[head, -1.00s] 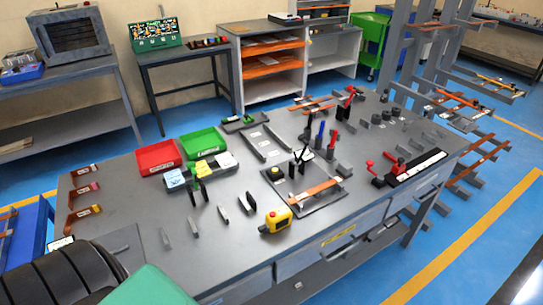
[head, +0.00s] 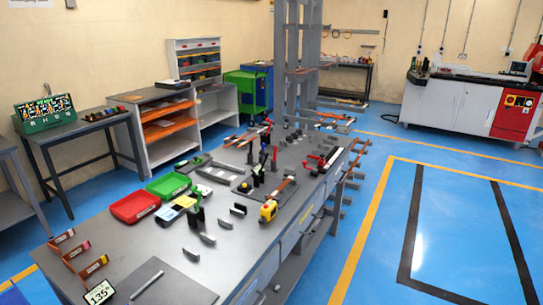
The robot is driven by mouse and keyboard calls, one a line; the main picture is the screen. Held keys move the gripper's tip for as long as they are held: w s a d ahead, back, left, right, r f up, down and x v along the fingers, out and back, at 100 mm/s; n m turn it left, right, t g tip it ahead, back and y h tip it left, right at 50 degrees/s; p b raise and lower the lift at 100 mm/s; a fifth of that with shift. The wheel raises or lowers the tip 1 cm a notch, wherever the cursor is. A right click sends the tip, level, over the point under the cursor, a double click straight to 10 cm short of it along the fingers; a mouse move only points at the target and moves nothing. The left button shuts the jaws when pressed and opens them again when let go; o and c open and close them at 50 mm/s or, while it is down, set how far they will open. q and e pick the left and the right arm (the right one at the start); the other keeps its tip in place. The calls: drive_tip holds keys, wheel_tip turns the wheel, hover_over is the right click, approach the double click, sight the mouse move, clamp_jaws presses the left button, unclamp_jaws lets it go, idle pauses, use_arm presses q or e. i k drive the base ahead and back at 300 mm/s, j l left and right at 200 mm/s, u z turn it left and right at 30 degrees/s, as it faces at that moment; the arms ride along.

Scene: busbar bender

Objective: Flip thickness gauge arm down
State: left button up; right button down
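No label marks the thickness gauge, so I cannot tell for sure which fixture it is. A dark base plate (head: 246,190) on the workbench (head: 232,252) carries an upright black fixture (head: 258,175) and a copper bar (head: 281,187). Upright clamps with red and blue handles (head: 274,158) stand behind it. A long black-and-white fixture with red parts (head: 325,160) lies at the bench's right side. The parts are too small to read an arm's position. Neither of my grippers is in view.
A yellow box with a red button (head: 268,211) sits near the bench's front edge. A red bin (head: 135,206) and a green bin (head: 168,186) stand to its left. Blue floor is open at right.

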sight(261, 153)
drive_tip(key=k+j+u, duration=0.1)
drive_tip(key=k+j, duration=0.15)
drive_tip(key=i+l+u, duration=0.15)
drive_tip(key=u, duration=0.2)
drive_tip(key=i+l+u, duration=0.15)
drive_tip(key=u, duration=0.2)
drive_tip(key=l+u, duration=0.35)
drive_tip(key=i+l+u, duration=0.1)
drive_tip(key=l, duration=0.35)
drive_tip(key=i+l+u, duration=0.1)
drive_tip(key=l, duration=0.35)
drive_tip(key=i+l+u, duration=0.1)
drive_tip(key=l, duration=0.35)
drive_tip(key=i+l+u, duration=0.1)
drive_tip(key=i+l, duration=0.15)
drive_tip(key=l, duration=0.2)
drive_tip(key=l+u, duration=0.1)
drive_tip(key=l, duration=0.4)
drive_tip(key=i+l, duration=0.1)
drive_tip(key=l, duration=0.45)
drive_tip(key=i+l, duration=0.1)
drive_tip(key=l, duration=0.45)
drive_tip(key=i+l, duration=0.1)
drive_tip(key=l, duration=0.4)
